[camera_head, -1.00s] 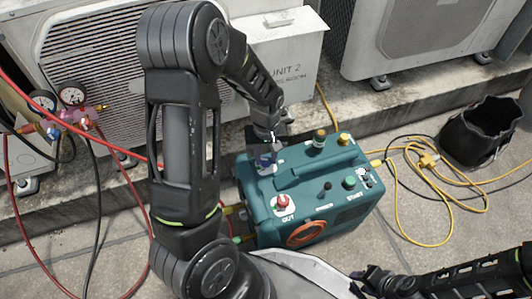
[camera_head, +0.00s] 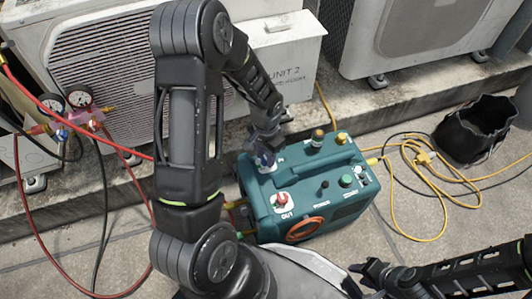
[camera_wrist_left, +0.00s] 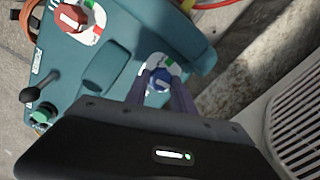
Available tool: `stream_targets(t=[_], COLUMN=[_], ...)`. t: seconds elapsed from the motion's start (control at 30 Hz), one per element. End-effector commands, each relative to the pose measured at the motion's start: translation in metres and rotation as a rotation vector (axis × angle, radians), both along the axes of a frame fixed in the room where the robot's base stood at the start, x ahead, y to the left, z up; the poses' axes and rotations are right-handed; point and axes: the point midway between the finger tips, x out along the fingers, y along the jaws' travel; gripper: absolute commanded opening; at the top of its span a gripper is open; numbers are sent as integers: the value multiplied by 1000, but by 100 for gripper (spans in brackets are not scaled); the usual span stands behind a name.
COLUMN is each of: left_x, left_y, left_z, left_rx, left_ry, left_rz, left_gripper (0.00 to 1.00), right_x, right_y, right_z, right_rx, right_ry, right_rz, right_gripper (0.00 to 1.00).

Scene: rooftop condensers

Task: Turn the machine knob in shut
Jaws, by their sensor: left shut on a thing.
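The teal machine (camera_head: 262,215) stands on the paving, with a red knob (camera_head: 282,199) marked OUT on top near its front left corner. The blue IN knob (camera_head: 265,160) is at its back left corner, partly hidden by my left gripper (camera_head: 264,152). In the left wrist view the blue knob (camera_wrist_left: 160,82) sits between the two fingers of my left gripper (camera_wrist_left: 160,88), which is shut on it. The red knob also shows there (camera_wrist_left: 72,17). My right gripper (camera_head: 365,278) is low in the head view, away from the machine; its dark fingers are unclear.
A condenser marked UNIT 2 (camera_head: 285,65) stands behind on a concrete ledge. Red and black hoses hang from a gauge set (camera_head: 80,105) at left.

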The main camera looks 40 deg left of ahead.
Motion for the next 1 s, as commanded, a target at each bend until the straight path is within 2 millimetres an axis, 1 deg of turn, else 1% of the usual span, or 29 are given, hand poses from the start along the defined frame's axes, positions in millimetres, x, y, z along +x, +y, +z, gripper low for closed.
stream_targets(t=[0.03,0.3,0.77,0.8,1.0], left_x=[0,0,0,0,0], left_y=[0,0,0,0,0], left_z=[2,0,0,0,0], left_rx=[0,0,0,0,0], left_ry=[1,-1,-1,-1,-1], left_rz=[-27,-130,-146,-146,-145], left_gripper=[0,0,0,32,49], right_x=[0,-1,-2,-1,-1], right_y=[0,0,0,0,0], right_z=[3,7,8,8,7], right_rx=[0,1,1,1,1], right_ry=[1,4,5,4,4], right_rz=[0,1,2,1,1], right_gripper=[36,36,36,36,36])
